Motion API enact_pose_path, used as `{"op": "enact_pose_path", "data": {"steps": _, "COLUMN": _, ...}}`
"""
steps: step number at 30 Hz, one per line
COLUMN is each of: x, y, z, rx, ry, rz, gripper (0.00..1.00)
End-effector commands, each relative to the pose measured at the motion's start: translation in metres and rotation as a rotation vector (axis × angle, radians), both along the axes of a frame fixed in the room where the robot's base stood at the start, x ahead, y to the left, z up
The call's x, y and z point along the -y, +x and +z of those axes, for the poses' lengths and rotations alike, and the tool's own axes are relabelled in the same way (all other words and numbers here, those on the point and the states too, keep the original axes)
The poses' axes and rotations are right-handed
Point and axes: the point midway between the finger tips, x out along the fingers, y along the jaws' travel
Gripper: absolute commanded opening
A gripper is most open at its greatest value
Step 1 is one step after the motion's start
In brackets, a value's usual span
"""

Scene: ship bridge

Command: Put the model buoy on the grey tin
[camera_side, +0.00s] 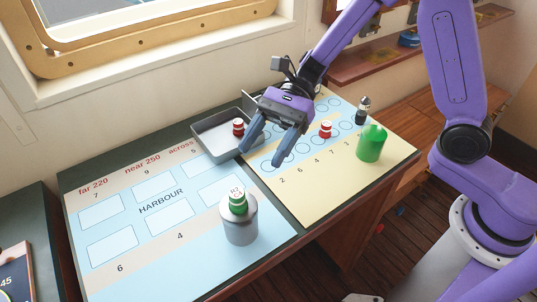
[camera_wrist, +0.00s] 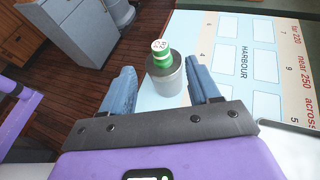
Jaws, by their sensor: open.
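The model buoy (camera_side: 238,201), small and green with a white lettered top, stands upright on the grey tin (camera_side: 240,226) at the front of the blue harbour chart. In the wrist view the buoy (camera_wrist: 162,54) rests on the top of the tin (camera_wrist: 166,86), seen beyond and between my fingers. My gripper (camera_side: 260,157) is open and empty. It hangs over the middle of the table near the tray, apart from the tin and buoy, with its fingers pointing toward the front.
A grey tray (camera_side: 212,142) holds a red and white piece (camera_side: 238,127). Another red and white piece (camera_side: 325,130) stands on the circle-marked yellow and blue chart. A green tin (camera_side: 371,143) and a dark small piece (camera_side: 363,110) stand at right. The chart around the grey tin is clear.

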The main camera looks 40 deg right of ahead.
Motion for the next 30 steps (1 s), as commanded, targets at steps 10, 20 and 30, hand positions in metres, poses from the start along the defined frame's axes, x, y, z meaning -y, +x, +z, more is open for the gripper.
{"op": "enact_pose_path", "data": {"steps": 10, "x": 0.005, "y": -0.010, "z": 0.001, "rx": 0.032, "ry": -0.013, "rz": 0.051, "gripper": 0.61}}
{"op": "enact_pose_path", "data": {"steps": 20, "x": 0.058, "y": -0.096, "z": -0.002, "rx": 0.370, "ry": -0.101, "rz": 0.538, "gripper": 0.61}}
{"op": "enact_pose_path", "data": {"steps": 30, "x": 0.142, "y": -0.158, "z": -0.009, "rx": 0.802, "ry": -0.131, "rz": 1.114, "gripper": 0.61}}
